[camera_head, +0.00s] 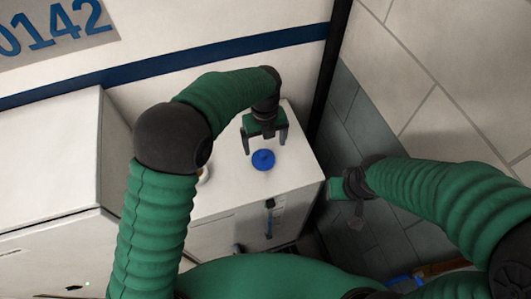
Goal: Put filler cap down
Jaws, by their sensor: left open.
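The blue filler cap (263,160) sits on the white top of a low cabinet (227,205). My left gripper (265,147) is just above and behind the cap, pointing down, with its fingers spread apart and nothing between them. The cap lies just in front of the fingers, and I see no finger closed on it. My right gripper (345,200) hangs right of the cabinet, over the floor. It shows small and edge-on, so its jaws are unclear.
A small white and yellow round thing (204,174) on the cabinet top is partly hidden by my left arm. A taller white cabinet (50,150) stands at the left. A dark post (328,75) rises behind. The cabinet front has a dark blue-ended handle (269,205).

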